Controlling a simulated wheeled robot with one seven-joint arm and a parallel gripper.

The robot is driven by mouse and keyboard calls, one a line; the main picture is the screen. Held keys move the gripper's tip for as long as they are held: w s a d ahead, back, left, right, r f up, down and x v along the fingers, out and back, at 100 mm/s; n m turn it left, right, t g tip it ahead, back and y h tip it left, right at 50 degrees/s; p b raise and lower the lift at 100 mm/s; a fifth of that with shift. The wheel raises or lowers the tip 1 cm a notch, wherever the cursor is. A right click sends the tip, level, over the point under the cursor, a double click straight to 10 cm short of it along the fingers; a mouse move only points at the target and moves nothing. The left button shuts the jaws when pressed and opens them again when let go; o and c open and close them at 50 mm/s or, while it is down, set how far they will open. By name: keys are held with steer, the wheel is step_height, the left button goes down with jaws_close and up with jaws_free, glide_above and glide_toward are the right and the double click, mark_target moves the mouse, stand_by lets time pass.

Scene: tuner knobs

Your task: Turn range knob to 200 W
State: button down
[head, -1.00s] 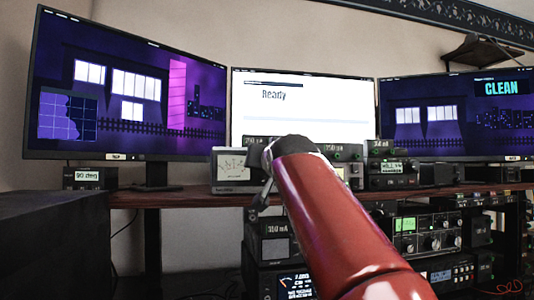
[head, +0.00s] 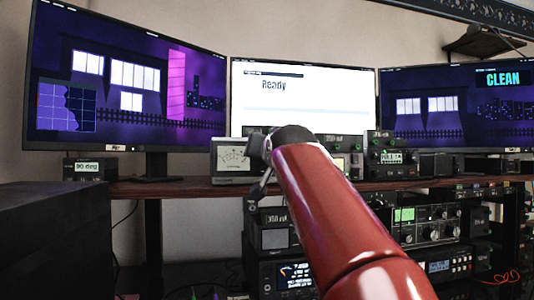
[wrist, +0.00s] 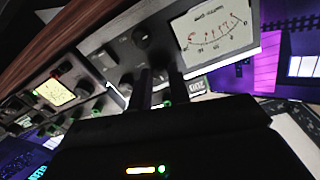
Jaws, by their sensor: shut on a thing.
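The power meter (head: 232,157) is a grey box with a white needle scale, on the shelf below the middle monitor. Its white scale also shows, tilted, in the wrist view (wrist: 213,32). My gripper (wrist: 157,76) has its two dark fingers against the meter's dark front panel, beside the scale, shut on a knob. The range knob is mostly hidden between the fingers, so its pointer cannot be read. A small lit label beside the fingers (wrist: 196,87) seems to read 200. In the head view, my gripper (head: 259,172) is at the meter's right side, partly hidden by my red arm.
Another dark round knob (wrist: 142,38) sits on the panel near the fingers. The brown shelf edge (head: 190,189) runs below the meter. Several radio units crowd the shelf and rack at right. Three monitors stand behind. A dark box (head: 55,235) fills the lower left.

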steer(key=shift+m+g, duration=0.3)
steer(key=shift+m, duration=3.3)
steer(key=c, duration=1.3)
jaws_free()
